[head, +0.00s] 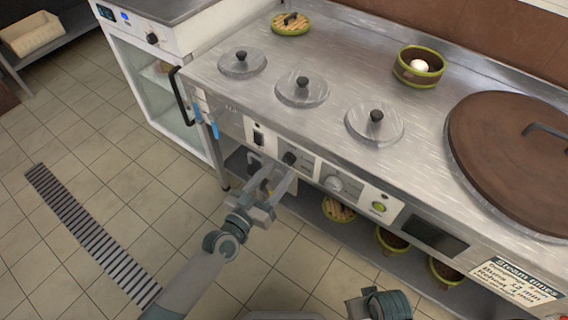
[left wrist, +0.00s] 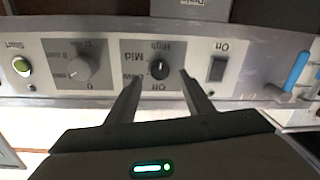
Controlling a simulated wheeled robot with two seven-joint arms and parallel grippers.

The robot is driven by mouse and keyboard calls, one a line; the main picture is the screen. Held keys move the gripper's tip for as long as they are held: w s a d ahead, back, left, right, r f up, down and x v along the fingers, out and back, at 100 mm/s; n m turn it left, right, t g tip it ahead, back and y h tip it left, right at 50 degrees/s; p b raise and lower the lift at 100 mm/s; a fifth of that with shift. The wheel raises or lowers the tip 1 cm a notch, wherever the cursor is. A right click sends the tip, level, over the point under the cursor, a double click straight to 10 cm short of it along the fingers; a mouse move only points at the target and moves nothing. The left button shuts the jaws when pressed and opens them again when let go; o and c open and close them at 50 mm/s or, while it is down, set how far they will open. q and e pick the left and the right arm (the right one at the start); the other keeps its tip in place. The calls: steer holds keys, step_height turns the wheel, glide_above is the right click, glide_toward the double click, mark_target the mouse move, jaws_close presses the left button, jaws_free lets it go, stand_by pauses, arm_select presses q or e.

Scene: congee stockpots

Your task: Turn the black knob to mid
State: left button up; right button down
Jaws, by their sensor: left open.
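The black knob (left wrist: 159,69) sits on a grey plate marked High, Mid, Low and Off, shown upside down in the left wrist view. In the head view the knob (head: 289,158) is on the stove's front panel. My left gripper (left wrist: 160,76) is open, with its fingers pointing at the panel, one on each side of the knob and seemingly short of it. In the head view the left gripper (head: 281,172) is just in front of the panel. I cannot tell for sure whether a finger touches the knob.
An On switch (left wrist: 217,69), a grey timer dial (left wrist: 79,68) and a green Start button (left wrist: 22,66) flank the knob. Blue-handled tools (head: 214,129) hang left of it. Lidded pots (head: 302,90) and a steamer basket (head: 418,68) are on top. Floor in front is free.

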mark_target(287, 161)
arm_select(q)
steer(key=shift+x, duration=2.1)
steer(key=c, duration=1)
